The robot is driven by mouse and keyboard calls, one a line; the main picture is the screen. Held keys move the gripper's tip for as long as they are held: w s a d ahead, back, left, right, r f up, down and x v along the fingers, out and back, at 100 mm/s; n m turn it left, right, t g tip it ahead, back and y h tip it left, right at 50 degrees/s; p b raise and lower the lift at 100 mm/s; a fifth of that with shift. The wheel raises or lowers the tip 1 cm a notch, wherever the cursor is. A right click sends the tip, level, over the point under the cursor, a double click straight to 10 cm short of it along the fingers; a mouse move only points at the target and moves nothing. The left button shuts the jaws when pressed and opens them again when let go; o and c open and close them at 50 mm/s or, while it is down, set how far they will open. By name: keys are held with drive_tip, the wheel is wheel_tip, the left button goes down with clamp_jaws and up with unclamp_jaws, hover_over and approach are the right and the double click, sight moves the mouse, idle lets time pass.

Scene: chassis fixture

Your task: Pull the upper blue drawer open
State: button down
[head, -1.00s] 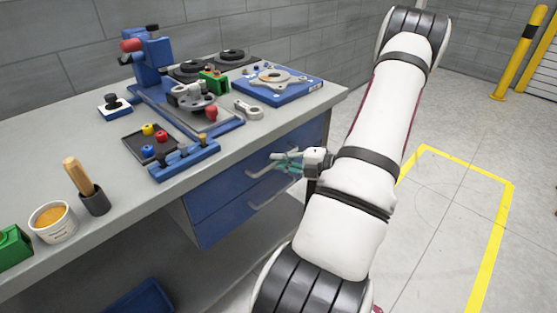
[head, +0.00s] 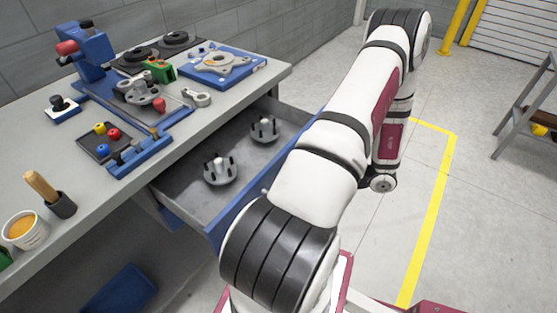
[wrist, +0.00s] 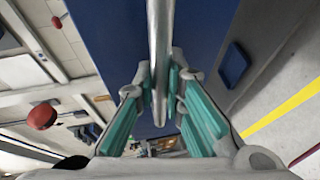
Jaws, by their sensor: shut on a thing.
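The upper blue drawer (head: 226,222) stands well out from the bench in the head view, its grey inside showing. Its blue front (wrist: 215,35) fills the top of the wrist view, with the grey bar handle (wrist: 158,40) running down the middle. My gripper (wrist: 160,78) is shut on this handle, with teal-padded fingers on both sides of the bar. In the head view my arm hides the gripper, the handle and the right part of the drawer front.
Two grey pegged hubs (head: 221,170) (head: 264,129) stand in the drawer. The grey bench top (head: 100,190) holds a fixture, trays and tools. A blue bin (head: 120,290) lies below. Open floor with a yellow line (head: 432,215) is at right; a grey stand (head: 520,118) is farther right.

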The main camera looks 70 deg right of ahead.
drive_tip(key=shift+s+a+p, duration=0.15)
drive_tip(key=shift+s+a, duration=0.1)
drive_tip(key=shift+s, duration=0.7)
drive_tip(key=shift+s+a+p, duration=0.2)
drive_tip(key=shift+s, duration=0.8)
drive_tip(key=shift+s+a+p, duration=0.15)
drive_tip(key=shift+s+a, duration=0.1)
drive_tip(key=shift+s, duration=0.7)
drive_tip(key=c, duration=1.9)
unclamp_jaws()
drive_tip(key=v, duration=1.2)
drive_tip(key=shift+d, duration=0.1)
